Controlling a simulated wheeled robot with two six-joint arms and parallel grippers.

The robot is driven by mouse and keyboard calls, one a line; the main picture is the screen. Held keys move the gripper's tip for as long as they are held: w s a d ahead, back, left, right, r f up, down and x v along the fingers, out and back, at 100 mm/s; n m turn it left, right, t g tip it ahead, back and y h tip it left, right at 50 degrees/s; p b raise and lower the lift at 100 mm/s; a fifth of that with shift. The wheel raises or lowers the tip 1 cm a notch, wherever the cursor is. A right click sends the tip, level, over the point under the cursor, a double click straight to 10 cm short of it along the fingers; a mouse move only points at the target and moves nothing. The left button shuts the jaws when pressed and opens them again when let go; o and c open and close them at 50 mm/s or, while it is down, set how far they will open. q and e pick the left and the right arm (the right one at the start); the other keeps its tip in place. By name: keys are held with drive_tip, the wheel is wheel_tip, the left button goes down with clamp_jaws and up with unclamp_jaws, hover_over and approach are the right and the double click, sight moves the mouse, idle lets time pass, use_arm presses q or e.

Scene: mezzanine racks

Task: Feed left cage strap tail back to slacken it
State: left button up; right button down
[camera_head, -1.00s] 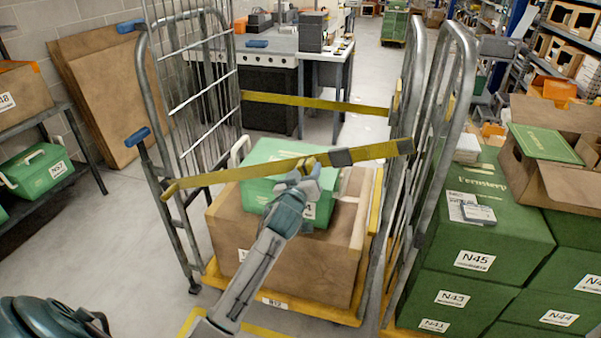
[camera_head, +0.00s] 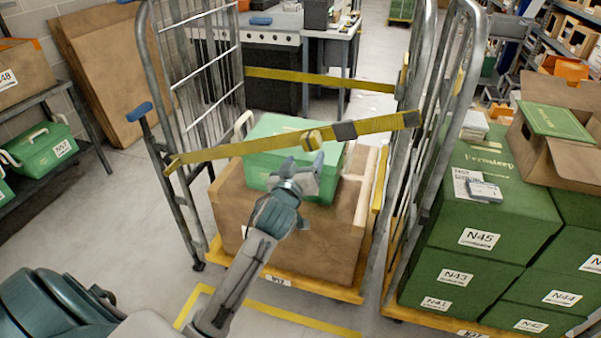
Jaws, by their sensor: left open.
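The left roll cage (camera_head: 158,90) is a grey tube frame with a yellow base. A yellow strap (camera_head: 232,146) crosses its front, sloping up from the left post to the right post. A dark grey buckle (camera_head: 345,131) sits on the strap right of centre. A yellow loop or tail end (camera_head: 312,140) hangs at the strap just left of the buckle. My left gripper (camera_head: 305,170) is open just below that piece, apart from the strap as far as I can tell, in front of the green box (camera_head: 266,152). My right gripper is out of view.
A brown carton (camera_head: 285,228) carries the green box inside the cage. A second yellow strap (camera_head: 300,79) crosses the cage's back. Stacked green boxes (camera_head: 488,210) stand close on the right. A shelf with a green case (camera_head: 42,150) is at the left.

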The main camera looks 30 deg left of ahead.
use_arm(q)
drive_tip(key=shift+v, duration=1.55)
